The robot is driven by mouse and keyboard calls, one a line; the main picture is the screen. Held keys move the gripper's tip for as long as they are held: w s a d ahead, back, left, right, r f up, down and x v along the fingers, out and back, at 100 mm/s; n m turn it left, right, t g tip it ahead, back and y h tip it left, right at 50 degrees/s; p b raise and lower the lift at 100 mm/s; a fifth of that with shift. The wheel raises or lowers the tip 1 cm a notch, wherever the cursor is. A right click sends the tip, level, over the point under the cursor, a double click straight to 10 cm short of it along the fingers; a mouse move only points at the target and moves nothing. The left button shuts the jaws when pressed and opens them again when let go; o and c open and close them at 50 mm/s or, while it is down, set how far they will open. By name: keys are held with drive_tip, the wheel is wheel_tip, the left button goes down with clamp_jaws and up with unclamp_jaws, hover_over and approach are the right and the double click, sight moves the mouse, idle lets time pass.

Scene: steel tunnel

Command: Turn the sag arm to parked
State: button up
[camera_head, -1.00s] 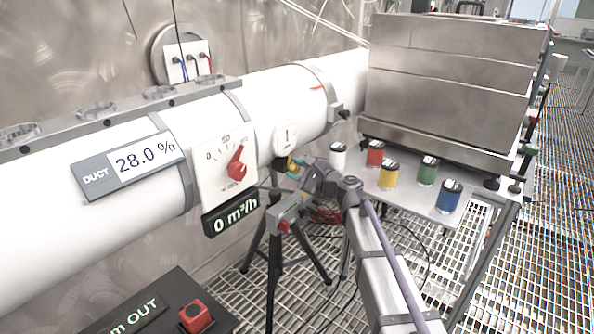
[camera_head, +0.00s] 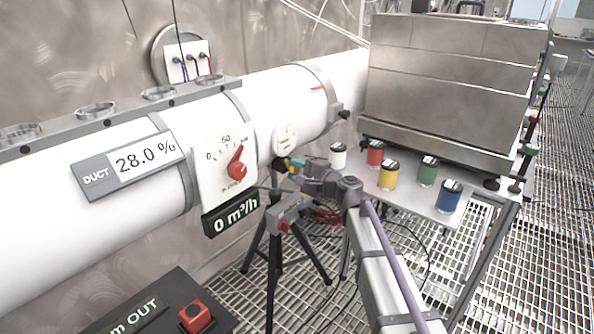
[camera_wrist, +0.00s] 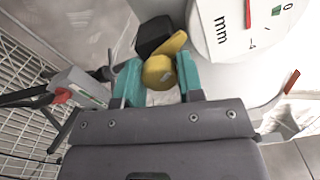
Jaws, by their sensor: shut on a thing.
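In the wrist view, a yellow knob with a short lever (camera_wrist: 158,72) sits on a black hexagonal fitting (camera_wrist: 154,36) beside a round white dial. I take the yellow part to be the sag arm. My gripper (camera_wrist: 158,84) has its two teal fingers on either side of the knob, shut on it. The lever points up and right in that view. In the head view, my gripper (camera_head: 291,165) is at the underside of the white duct, just below the dial (camera_head: 286,138). The yellow part is mostly hidden there by the fingers.
A flow panel with a red knob (camera_head: 237,165) is left of the dial. A tripod (camera_head: 275,235) stands just below my gripper. Several coloured jars, including a yellow one (camera_head: 388,177), stand on a shelf at the right, near a large steel box (camera_head: 445,80).

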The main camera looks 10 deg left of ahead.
drive_tip(key=n, duration=1.2)
idle(0.6)
drive_tip(key=o, duration=0.9)
drive_tip(key=v, duration=1.1)
